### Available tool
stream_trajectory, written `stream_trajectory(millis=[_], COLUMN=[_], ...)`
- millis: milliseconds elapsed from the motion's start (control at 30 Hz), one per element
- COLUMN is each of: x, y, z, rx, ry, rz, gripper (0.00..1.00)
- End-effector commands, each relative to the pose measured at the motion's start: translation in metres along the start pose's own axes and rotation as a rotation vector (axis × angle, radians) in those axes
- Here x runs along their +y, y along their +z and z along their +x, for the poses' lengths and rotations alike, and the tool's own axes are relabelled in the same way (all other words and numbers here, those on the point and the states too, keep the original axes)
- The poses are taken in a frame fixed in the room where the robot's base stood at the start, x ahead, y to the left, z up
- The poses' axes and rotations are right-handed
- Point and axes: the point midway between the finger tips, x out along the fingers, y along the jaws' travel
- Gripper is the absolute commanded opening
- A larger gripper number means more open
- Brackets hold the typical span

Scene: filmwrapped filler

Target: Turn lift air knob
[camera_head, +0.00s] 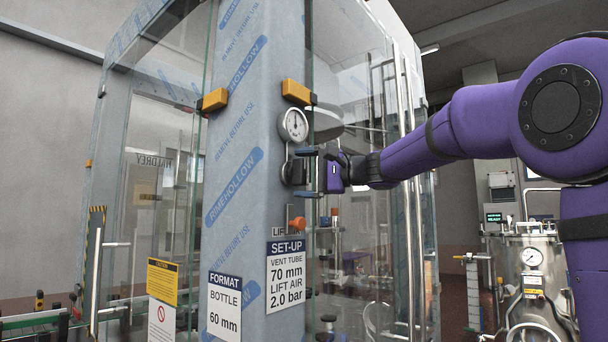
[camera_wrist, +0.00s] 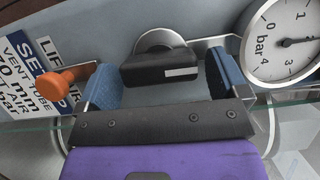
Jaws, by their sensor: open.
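A black knob (camera_wrist: 160,68) with a white mark sits on a round silver mount on the wrapped column. In the head view the knob (camera_head: 293,172) is partly covered by my gripper (camera_head: 307,174). In the wrist view my gripper (camera_wrist: 165,82) is open, its two blue finger pads on either side of the knob with gaps showing. A round pressure gauge (camera_head: 294,124) is above the knob; in the wrist view (camera_wrist: 283,42) it is marked in bar and cut off by the edge. A LIFT label (camera_head: 279,231) is below, partly hidden.
An orange knob (camera_head: 298,222) sticks out below the black knob; it is just left of one finger in the wrist view (camera_wrist: 64,86). A SET-UP sign (camera_head: 286,276) reads LIFT AIR 2.0 bar. Glass panels (camera_head: 345,70) and an orange hinge block (camera_head: 297,92) are close by.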

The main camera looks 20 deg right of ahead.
Motion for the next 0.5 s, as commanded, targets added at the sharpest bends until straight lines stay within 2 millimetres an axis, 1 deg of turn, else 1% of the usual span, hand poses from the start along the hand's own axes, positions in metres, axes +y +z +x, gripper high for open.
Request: stream_trajectory(millis=[167,267,500], x=[0.0,-0.001,0.0], y=[0.0,-0.001,-0.001], z=[-0.008,-0.022,-0.067], rx=[0.002,0.003,0.003], ry=[0.0,-0.001,-0.001], rz=[0.0,-0.001,-0.001], gripper=[0.93,0.93,0.93])
